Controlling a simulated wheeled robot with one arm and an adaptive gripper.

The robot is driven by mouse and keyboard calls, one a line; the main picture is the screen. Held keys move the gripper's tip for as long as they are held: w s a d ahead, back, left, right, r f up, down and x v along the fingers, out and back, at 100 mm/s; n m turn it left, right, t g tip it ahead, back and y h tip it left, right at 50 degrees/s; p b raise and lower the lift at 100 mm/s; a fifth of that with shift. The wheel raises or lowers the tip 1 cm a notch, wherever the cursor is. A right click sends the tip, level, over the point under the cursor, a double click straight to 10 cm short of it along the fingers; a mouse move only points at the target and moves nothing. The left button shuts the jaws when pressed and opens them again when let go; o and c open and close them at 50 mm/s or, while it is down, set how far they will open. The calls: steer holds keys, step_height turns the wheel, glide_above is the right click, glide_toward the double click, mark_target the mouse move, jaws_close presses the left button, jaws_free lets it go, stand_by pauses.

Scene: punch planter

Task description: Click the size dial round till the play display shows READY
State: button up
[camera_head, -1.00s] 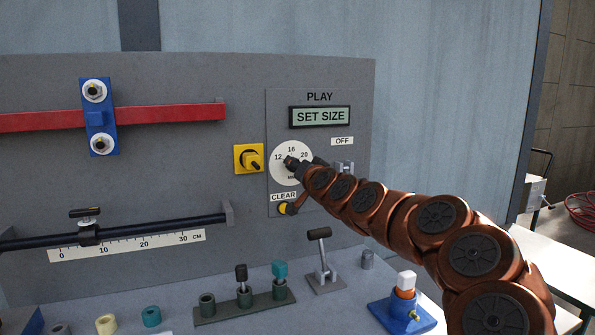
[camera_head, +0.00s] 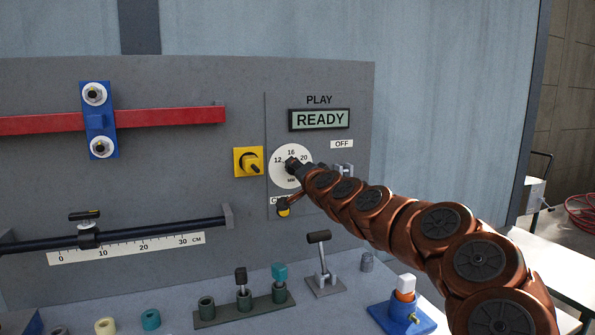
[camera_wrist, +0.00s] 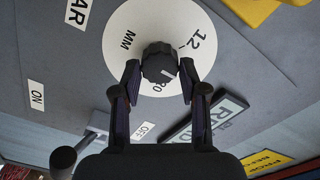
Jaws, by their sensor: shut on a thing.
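The play display (camera_head: 320,119) on the grey panel reads READY. Below it is the white size dial (camera_head: 281,172), marked 12, 16 and 20 with MM. In the wrist view the dial's dark knob (camera_wrist: 159,62) stands between my gripper's fingers (camera_wrist: 158,82), which are shut on it from both sides. In the head view my gripper (camera_head: 296,166) is at the dial, and the arm comes in from the right.
A yellow switch (camera_head: 249,162) is left of the dial. The CLEAR knob (camera_head: 284,211) sits under my arm, its label partly hidden. A toggle lever by the OFF label (camera_head: 342,144) is close on the right. Pegs and a lever (camera_head: 320,260) stand on the bench below.

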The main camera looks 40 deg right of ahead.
steer(key=o, duration=1.1)
steer(key=shift+o, duration=0.2)
steer(key=shift+s, duration=0.1)
steer(key=v, duration=1.1)
steer(key=shift+s, duration=0.4)
steer(key=shift+a, duration=0.1)
